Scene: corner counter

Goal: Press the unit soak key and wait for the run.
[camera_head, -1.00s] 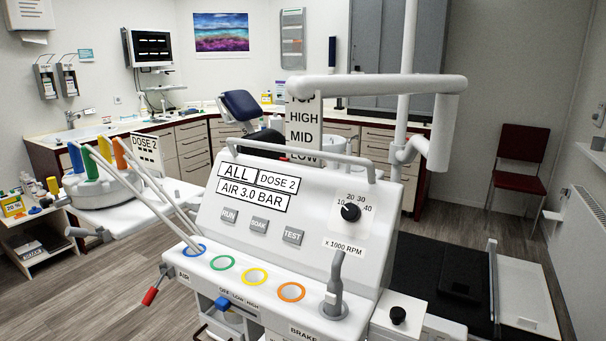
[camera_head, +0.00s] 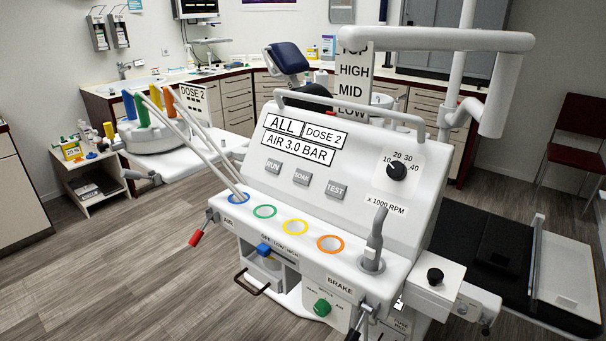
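The white dental unit (camera_head: 250,165) stands in the middle of the head view. Its sloped panel carries three grey keys in a row: RUN (camera_head: 273,167), SOAK (camera_head: 302,177) and TEST (camera_head: 336,189). Nothing touches the SOAK key. Labels above the keys read ALL, DOSE 2 and AIR 3.0 BAR (camera_head: 297,149). A black dial (camera_head: 397,171) marked x 1000 RPM sits to their right. Neither of my grippers is in view.
Coloured ring holders line the unit's front ledge, with a grey handpiece (camera_head: 375,240) at its right. A red-tipped lever (camera_head: 196,238) and black knob (camera_head: 435,276) stick out. A side tray (camera_head: 185,160) extends left. The floor (camera_head: 130,270) at front left is clear.

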